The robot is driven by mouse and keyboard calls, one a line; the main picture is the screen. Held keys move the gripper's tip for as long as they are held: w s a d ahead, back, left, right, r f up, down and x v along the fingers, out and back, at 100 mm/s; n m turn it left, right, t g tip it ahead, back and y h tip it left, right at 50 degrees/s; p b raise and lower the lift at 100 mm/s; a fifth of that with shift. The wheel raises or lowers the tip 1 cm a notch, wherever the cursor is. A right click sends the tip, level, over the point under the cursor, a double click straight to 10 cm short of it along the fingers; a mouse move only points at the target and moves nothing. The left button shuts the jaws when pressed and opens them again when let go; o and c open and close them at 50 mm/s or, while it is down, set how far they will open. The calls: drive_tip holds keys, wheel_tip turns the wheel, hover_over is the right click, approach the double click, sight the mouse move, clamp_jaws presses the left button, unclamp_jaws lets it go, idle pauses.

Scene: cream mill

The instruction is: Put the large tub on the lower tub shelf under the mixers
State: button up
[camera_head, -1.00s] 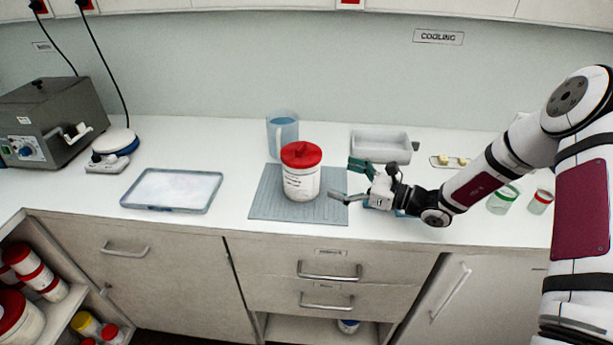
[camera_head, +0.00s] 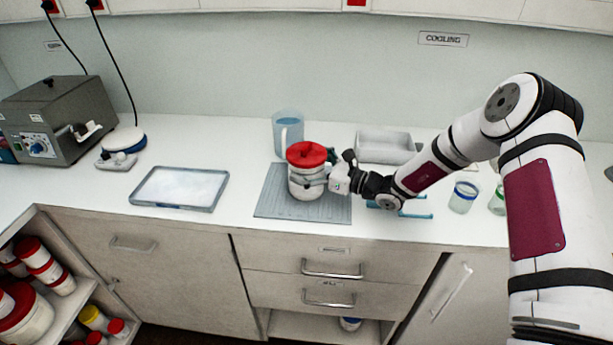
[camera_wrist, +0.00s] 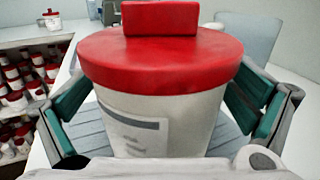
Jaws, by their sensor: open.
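The large tub (camera_head: 306,182) is white with a red lid and stands upright on a grey ribbed mat on the counter. In the wrist view the tub (camera_wrist: 165,110) fills the middle, its label facing me. My gripper (camera_head: 318,176) is at the tub from the right, with its open fingers around the tub's body below the lid. In the wrist view the green-padded fingers of my gripper (camera_wrist: 160,112) stand on either side of the tub. Whether the pads touch it cannot be told. A shelf unit with red-lidded tubs (camera_head: 38,262) is at the lower left.
A clear jug (camera_head: 288,130) stands close behind the tub. A grey tray (camera_head: 384,147) lies to the right and a shallow tray (camera_head: 179,188) to the left. Small jars (camera_head: 463,197) stand at the right. The counter between shallow tray and mat is clear.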

drive_tip(key=shift+c, duration=0.2)
drive_tip(key=c, duration=1.9)
drive_tip(key=shift+o, duration=0.2)
drive_tip(key=shift+r, duration=0.15)
